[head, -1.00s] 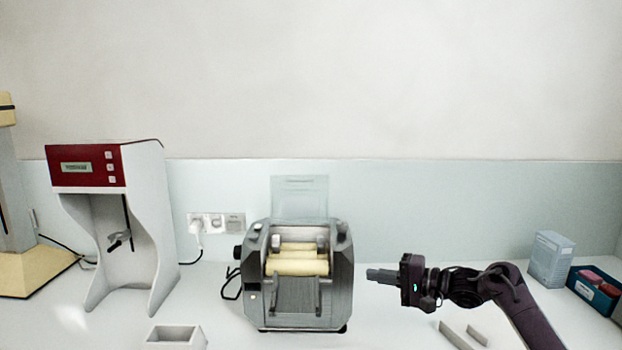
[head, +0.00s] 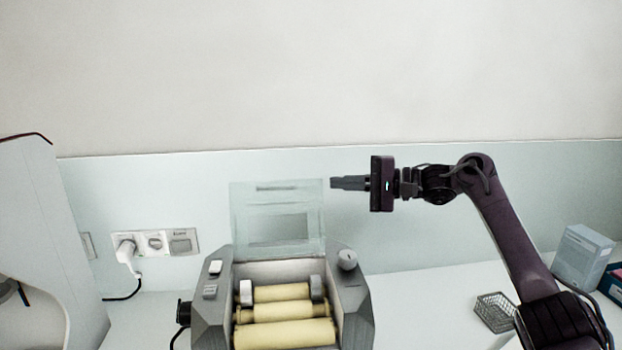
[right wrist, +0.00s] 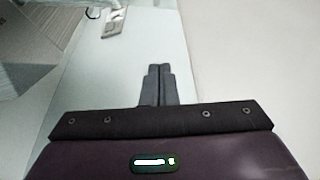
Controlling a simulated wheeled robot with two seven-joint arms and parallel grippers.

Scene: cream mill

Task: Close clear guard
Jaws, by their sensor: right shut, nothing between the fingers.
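The clear guard (head: 278,236) stands raised at the back of the grey roller mill (head: 353,312), upright and open above several cream rollers (head: 285,312). My right gripper (head: 334,183) is shut and empty. In the head view its fingertips point left and lie just right of the guard's upper right edge; I cannot tell whether they touch it. In the right wrist view, the shut fingers (right wrist: 159,84) are together, and part of the mill (right wrist: 45,35) shows at the upper left. My left gripper is not in view.
A tall pale machine (head: 45,240) stands at the left. A wall socket with a plug (head: 125,248) is behind the mill. A wire basket (head: 495,312) and a pale blue box (head: 582,257) are at the right. The counter right of the mill is mostly clear.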

